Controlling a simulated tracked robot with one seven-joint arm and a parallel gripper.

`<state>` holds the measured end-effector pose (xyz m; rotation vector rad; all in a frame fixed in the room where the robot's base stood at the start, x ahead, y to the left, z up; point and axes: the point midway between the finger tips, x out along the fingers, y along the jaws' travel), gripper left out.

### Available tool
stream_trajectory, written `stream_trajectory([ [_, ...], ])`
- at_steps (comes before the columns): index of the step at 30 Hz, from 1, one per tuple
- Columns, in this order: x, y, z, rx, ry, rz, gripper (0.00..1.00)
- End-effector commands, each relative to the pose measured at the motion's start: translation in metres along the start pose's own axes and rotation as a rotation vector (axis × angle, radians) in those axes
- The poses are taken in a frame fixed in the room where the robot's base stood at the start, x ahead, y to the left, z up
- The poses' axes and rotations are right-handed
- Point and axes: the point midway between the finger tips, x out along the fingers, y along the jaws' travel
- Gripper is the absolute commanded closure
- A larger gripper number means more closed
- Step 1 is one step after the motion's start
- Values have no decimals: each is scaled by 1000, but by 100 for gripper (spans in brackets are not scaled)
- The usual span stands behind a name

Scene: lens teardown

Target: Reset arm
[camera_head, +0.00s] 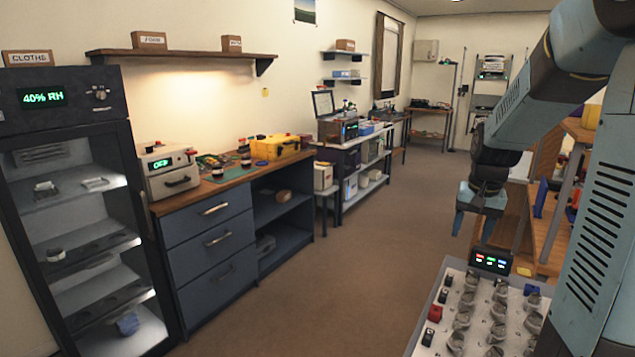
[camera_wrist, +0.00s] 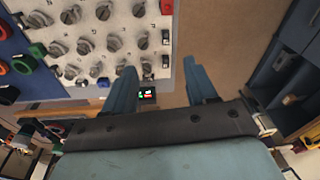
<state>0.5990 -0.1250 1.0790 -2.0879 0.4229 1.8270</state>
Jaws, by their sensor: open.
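My gripper (camera_head: 473,222) hangs at the end of my raised blue-grey arm, on the right of the head view. It points down beside the back of a white panel. In the wrist view its two blue fingers (camera_wrist: 163,88) are spread apart with nothing between them. Bare brown floor (camera_wrist: 225,45) and the panel's edge show beyond them. My gripper touches nothing that I can see.
A white panel (camera_head: 451,335) with several grey knobs and a small lit display (camera_head: 491,261) is at front right. A glass-front dry cabinet (camera_head: 60,100) stands at left. The workbench (camera_head: 200,205) holds a yellow case (camera_head: 275,148). The brown floor (camera_head: 375,240) between is clear.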

Motion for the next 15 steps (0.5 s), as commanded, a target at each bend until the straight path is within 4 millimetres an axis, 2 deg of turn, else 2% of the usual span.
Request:
stream_trajectory([
  [1, -13, -5, 11, -23, 20, -9, 43],
  [6, -45, -17, 46, -99, 75, -30, 43],
  [15, -89, -31, 114, -230, 176, -61, 43],
])
